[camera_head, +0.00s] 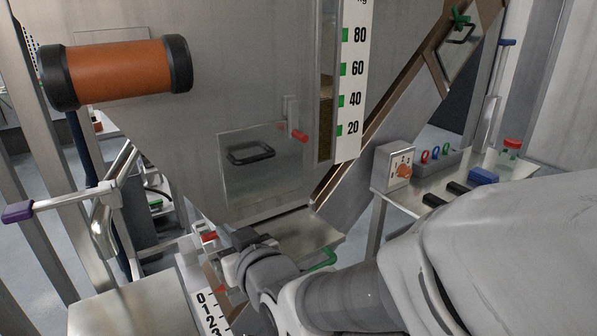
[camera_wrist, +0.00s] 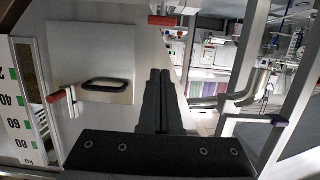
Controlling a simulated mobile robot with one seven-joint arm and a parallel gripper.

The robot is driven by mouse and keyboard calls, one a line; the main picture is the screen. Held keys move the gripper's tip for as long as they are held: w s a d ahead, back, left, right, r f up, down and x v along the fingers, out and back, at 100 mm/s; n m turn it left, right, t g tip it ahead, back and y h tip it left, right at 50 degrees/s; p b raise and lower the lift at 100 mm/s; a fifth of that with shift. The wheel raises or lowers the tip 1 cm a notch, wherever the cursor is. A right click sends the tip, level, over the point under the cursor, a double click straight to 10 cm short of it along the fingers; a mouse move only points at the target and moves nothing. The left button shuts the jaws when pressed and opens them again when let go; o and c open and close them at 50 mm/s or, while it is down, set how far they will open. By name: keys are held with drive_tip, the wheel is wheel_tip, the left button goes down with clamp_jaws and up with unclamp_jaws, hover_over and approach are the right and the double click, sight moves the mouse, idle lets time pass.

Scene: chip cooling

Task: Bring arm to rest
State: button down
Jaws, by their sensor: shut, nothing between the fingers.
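My gripper (camera_wrist: 160,76) shows in the wrist view as two dark fingers side by side, closed together with nothing between them. In the head view my arm reaches in from the lower right, and its wrist is low in the middle, in front of the big metal hopper (camera_head: 240,95). The fingers are hard to make out there. In the wrist view the fingers point towards the hopper's side, right of a square hatch (camera_wrist: 92,50) with a black handle. I cannot tell how far the fingertips are from the metal.
A white scale (camera_head: 354,80) with green marks runs up the hopper. An orange roller (camera_head: 118,71) is at upper left. At right, a shelf holds a switch box (camera_head: 393,165) and a blue block (camera_head: 483,176), close to my arm. A green handle (camera_head: 322,260) is near my wrist.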

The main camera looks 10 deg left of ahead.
drive_tip(key=d+m+g+h, duration=0.1)
drive_tip(key=d+m+h, duration=0.4)
drive_tip(key=d, duration=1.2)
drive_tip(key=s+d+m+g+h, duration=0.3)
drive_tip(key=s+d+g+h, duration=0.2)
drive_tip(key=s+d, duration=0.9)
wheel_tip(320, 180, up, 14)
drive_tip(key=d+p, duration=0.1)
drive_tip(key=p, duration=1.3)
drive_tip(key=shift+w, duration=0.4)
drive_tip(key=shift+a, duration=0.15)
